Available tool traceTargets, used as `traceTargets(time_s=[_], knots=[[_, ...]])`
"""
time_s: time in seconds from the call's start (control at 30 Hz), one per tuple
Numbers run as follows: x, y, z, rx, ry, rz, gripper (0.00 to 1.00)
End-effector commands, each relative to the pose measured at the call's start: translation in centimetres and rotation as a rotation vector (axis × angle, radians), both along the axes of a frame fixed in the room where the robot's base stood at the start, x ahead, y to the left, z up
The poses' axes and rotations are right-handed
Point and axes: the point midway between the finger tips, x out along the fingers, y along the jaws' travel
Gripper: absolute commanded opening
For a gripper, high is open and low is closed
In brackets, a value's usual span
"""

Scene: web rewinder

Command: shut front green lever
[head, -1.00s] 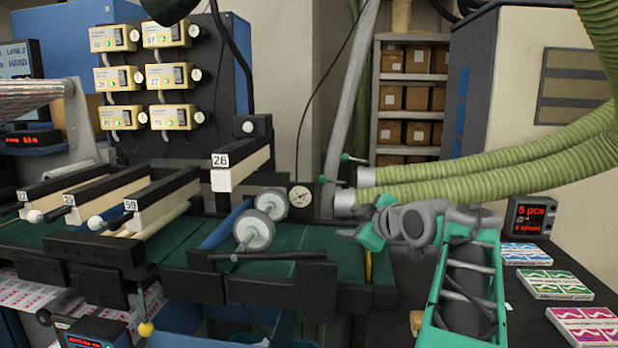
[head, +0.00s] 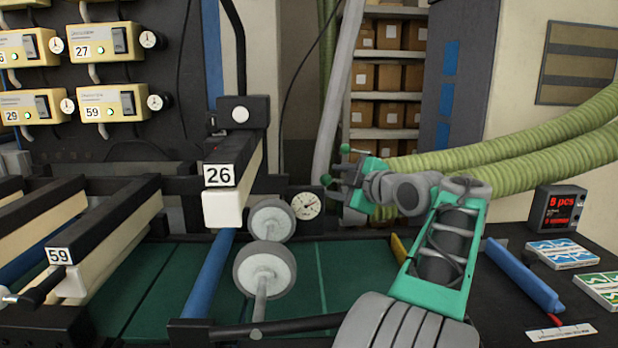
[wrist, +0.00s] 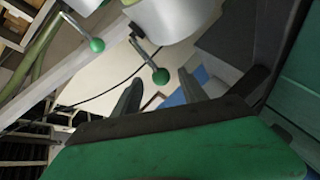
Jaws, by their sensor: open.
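Two green-knobbed levers sit at the ends of the green hoses. The front green lever (head: 326,180) shows its knob just left of my gripper (head: 347,187) in the head view. The back lever (head: 345,148) shows its knob above my gripper. In the wrist view, the front lever's knob (wrist: 161,76) appears between the two open fingertips of my gripper (wrist: 159,78). I cannot tell whether it is fully between them in depth. The other knob (wrist: 97,45) is to the upper left, outside the fingers. My gripper is empty, and it hides the hose ends in the head view.
A dial gauge (head: 306,205) and grey rollers (head: 265,268) are close left of my gripper. Ribbed green hoses (head: 520,150) run behind my arm. The dark table at right holds a display (head: 557,212), a blue bar (head: 524,275) and printed packs (head: 563,253).

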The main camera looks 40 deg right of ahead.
Motion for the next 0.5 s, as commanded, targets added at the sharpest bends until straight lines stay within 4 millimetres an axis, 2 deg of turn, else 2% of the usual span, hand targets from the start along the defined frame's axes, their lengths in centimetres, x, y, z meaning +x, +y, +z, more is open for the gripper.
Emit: traceTargets(time_s=[0.3, 0.5], knots=[[5.9, -0.6, -1.0, 0.004, 0.001, 0.01, 0.5], [7.3, -0.9, -1.5, 0.002, 0.0, 0.007, 0.5]])
